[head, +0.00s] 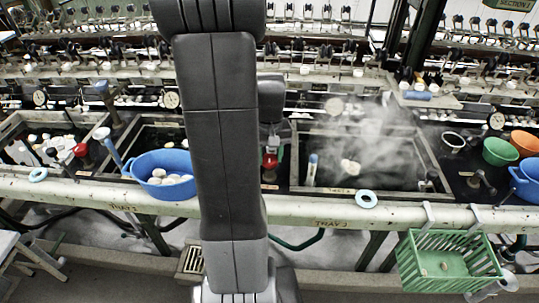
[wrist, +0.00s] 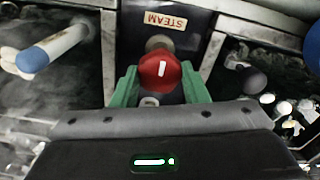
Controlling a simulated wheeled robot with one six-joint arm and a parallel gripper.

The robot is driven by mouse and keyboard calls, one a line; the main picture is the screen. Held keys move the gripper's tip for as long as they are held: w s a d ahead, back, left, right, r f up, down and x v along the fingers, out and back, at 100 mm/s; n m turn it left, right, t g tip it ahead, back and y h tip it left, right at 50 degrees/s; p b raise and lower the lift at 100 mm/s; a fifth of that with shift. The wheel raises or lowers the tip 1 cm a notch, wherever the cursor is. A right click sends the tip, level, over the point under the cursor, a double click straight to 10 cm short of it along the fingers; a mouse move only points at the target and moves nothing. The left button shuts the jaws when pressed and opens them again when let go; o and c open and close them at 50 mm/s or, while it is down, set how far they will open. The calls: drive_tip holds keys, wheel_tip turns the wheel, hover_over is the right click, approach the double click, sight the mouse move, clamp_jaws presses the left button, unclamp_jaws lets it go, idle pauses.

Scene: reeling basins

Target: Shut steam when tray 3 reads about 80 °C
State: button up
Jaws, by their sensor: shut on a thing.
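The red steam knob (wrist: 160,72) with a white mark sits below a "STEAM" label (wrist: 166,20) in the wrist view. My gripper (wrist: 161,84) has its green fingers closed on either side of this knob. In the head view the knob (head: 270,161) shows just right of my arm, left of tray 3 (head: 425,150). Tray 3 holds dark water with a few pale cocoons (head: 350,167), and steam rises over it. A round dial (head: 334,105) behind the tray is veiled by steam; its reading cannot be made out.
A blue-handled thermometer-like stick (head: 312,168) stands in the tray's left side. A blue basin of cocoons (head: 163,175) sits left of my arm. A green crate (head: 447,262) hangs at the front right. Green and orange bowls stand far right.

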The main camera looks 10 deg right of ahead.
sight(270, 158)
idle(0.3)
drive_tip(key=o, duration=1)
drive_tip(key=shift+c, duration=0.2)
wheel_tip(270, 158, up, 14)
drive_tip(key=shift+f, duration=0.1)
